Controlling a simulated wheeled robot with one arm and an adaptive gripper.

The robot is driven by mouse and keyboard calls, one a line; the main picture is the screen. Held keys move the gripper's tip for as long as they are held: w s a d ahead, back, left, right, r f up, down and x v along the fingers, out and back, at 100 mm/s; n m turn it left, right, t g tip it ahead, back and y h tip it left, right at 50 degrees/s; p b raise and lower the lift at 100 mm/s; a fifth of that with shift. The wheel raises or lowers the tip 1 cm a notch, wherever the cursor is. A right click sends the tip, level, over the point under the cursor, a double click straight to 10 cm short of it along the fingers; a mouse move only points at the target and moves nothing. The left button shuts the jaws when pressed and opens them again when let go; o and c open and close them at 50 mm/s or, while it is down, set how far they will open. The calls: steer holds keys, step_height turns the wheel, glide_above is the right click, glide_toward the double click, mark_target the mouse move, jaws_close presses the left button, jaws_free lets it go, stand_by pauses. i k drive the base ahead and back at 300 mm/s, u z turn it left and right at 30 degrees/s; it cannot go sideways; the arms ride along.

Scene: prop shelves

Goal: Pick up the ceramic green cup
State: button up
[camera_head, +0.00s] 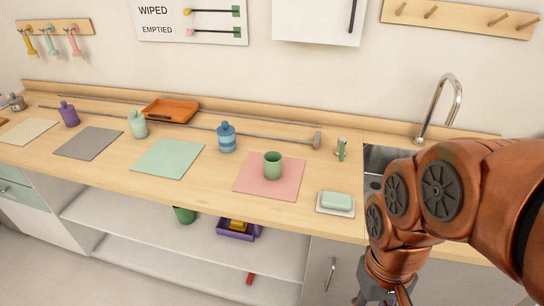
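The ceramic green cup (272,165) stands upright on a pink mat (255,185) on the wooden counter. It looks empty of any grip and stands clear of other things. My gripper (385,300) is at the bottom right, partly cut off by the frame edge. It hangs in front of the counter, below and right of the cup and well apart from it. Its fingertips are not visible, so its opening cannot be told.
A soap bar on a white dish (335,203) lies right of the cup. A blue bottle (226,137) stands to its left, and a long-handled tool (316,140) lies behind. A sink (378,157) with a tap (440,105) is at right. A green mat (168,159) is bare.

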mark_target(273, 160)
steer(key=k, duration=1.3)
steer(key=u, duration=0.7)
steer(key=i, duration=0.55)
steer(key=u, duration=0.7)
steer(key=i, duration=1.35)
steer(key=z, duration=0.75)
